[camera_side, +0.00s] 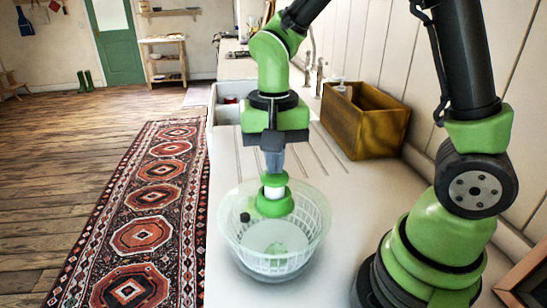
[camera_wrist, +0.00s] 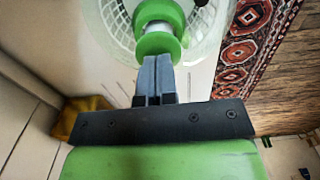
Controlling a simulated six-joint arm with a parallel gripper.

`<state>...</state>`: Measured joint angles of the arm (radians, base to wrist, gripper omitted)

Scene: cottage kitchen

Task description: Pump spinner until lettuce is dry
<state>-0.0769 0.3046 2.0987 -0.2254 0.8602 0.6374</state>
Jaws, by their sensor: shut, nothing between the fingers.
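The salad spinner (camera_side: 235,235) stands upright on the pale counter, with a clear bowl and a white slotted basket inside. Its green and white pump knob (camera_side: 274,195) rises from the middle of the lid. A patch of green lettuce (camera_side: 276,249) shows low inside the basket. My gripper (camera_side: 274,168) points down right above the knob, its grey fingers closed together with nothing between them. In the wrist view the fingertips (camera_wrist: 155,62) are at the edge of the green knob (camera_wrist: 155,43); I cannot tell whether they touch it. The wrist view cuts off part of the spinner (camera_wrist: 205,30).
A wooden crate (camera_side: 365,122) stands on the counter behind, near the panelled wall. A white sink (camera_side: 228,113) lies at the back left, beside drainer grooves. The counter's left edge runs close to the spinner, with a patterned rug (camera_side: 150,197) on the floor below.

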